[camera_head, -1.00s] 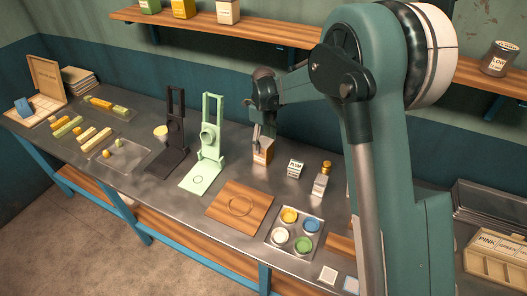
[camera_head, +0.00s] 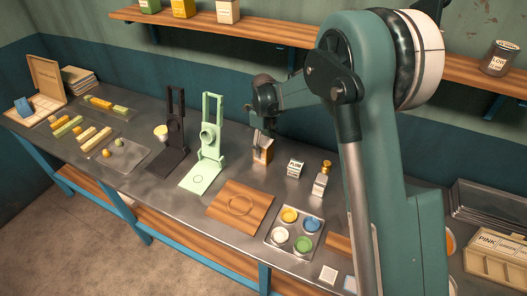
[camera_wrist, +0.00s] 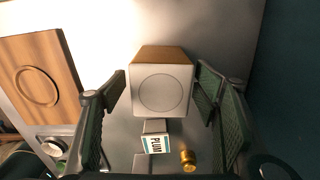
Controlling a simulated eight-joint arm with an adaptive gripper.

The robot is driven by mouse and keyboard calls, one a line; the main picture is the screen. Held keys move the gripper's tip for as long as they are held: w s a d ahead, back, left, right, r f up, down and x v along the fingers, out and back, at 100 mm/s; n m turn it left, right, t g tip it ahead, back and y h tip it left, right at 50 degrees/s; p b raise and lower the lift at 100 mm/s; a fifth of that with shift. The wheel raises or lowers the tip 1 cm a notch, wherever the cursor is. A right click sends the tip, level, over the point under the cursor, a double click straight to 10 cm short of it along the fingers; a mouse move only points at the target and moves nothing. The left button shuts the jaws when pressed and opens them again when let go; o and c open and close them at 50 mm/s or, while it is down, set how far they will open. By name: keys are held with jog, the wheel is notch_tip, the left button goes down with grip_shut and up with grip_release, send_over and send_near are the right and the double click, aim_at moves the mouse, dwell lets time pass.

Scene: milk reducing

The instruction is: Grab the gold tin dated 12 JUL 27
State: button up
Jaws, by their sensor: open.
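On the wall shelf at the top of the head view stands a gold-yellow tin (camera_head: 184,9) with a pale label. Its date is too small to read. My gripper (camera_head: 262,138) is far below that shelf, at a wooden box (camera_head: 264,153) on the metal bench. In the wrist view my gripper (camera_wrist: 161,78) is open, with one green-padded finger on each side of the box's white face (camera_wrist: 160,90), which bears a circle. There is a gap beside each finger; I cannot tell how deep the box sits between them.
A PLUM block (camera_head: 296,168) and a gold-topped bottle (camera_head: 321,183) stand right of the box. A green press (camera_head: 211,140), a wooden board (camera_head: 240,206) and a paint tray (camera_head: 283,254) are nearby. A green tin (camera_head: 149,6) and a cream tin (camera_head: 228,12) flank the gold-yellow one.

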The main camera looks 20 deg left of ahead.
jog(key=shift+f, duration=2.55)
jog(key=shift+c, duration=0.7)
jog(key=c, duration=1.1)
jog(key=shift+r, duration=0.1)
jog(key=shift+c, duration=0.2)
jog(key=shift+r, duration=4.95)
